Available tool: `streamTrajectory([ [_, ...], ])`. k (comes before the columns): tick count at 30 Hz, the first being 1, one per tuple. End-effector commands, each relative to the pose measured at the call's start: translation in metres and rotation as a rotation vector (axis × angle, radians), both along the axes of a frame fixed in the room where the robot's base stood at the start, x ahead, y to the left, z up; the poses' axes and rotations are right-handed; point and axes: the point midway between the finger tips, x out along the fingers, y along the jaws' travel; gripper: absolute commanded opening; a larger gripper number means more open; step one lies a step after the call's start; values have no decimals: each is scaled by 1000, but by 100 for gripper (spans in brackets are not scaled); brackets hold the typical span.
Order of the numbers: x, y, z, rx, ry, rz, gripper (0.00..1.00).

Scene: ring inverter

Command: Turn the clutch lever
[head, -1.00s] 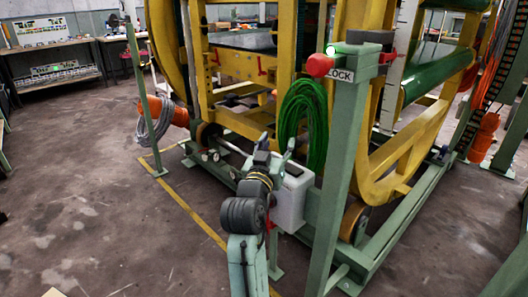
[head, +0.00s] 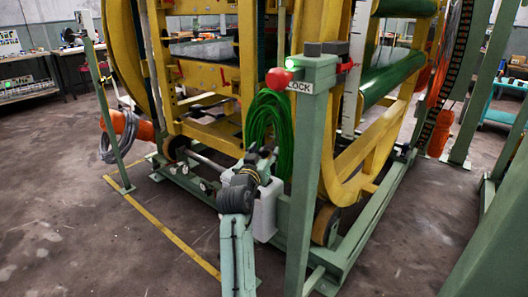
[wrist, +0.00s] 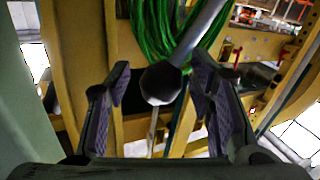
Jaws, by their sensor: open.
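A grey rod with a ball end (wrist: 161,84) stands between my gripper's fingers in the wrist view; it looks like the clutch lever. The ball appears apart from both fingers. My gripper (wrist: 163,95) is open, one finger on each side of the ball. In the head view my gripper (head: 262,153) is above the pale box (head: 265,212), in front of the green hose coil. There I cannot make out the lever, which my gripper seems to hide.
A green post (head: 311,165) with a LOCK label and a red knob (head: 278,79) stands just right of my arm. A green hose coil (head: 270,117) hangs behind my gripper. The yellow ring frame (head: 362,178) fills the back.

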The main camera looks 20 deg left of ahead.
Motion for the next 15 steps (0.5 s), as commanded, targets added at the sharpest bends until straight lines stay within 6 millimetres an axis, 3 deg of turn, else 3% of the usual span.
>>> streamTrajectory([
  [7, 1, 0, 0, 0, 0, 0, 49],
  [15, 0, 0, 0, -1, 0, 0, 31],
])
